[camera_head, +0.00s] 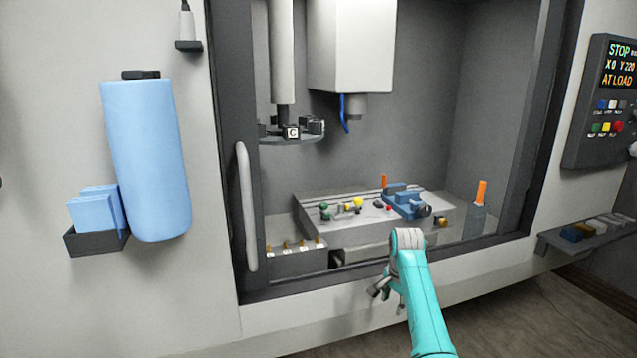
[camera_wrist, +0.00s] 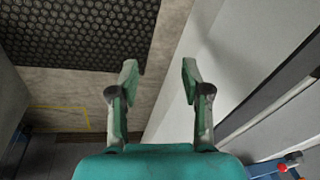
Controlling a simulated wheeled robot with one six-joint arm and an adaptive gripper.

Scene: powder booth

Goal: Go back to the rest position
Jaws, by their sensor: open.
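My gripper (camera_wrist: 158,80) is open and empty in the wrist view, its two fingers spread apart with the floor and a pale machine panel behind them. In the head view my teal arm reaches up from the bottom, right of centre, and my gripper (camera_head: 378,290) shows small and dark left of the arm's end. It is in front of the machine's lower front panel, outside the opening. The finger details are too small to tell there.
The machine opening holds a table (camera_head: 345,215) with small coloured parts and a blue vise (camera_head: 405,203). A door handle (camera_head: 246,205) stands at its left edge. A blue roll (camera_head: 145,160) hangs left, a control panel (camera_head: 605,100) right. A black mat (camera_wrist: 75,32) lies on the floor.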

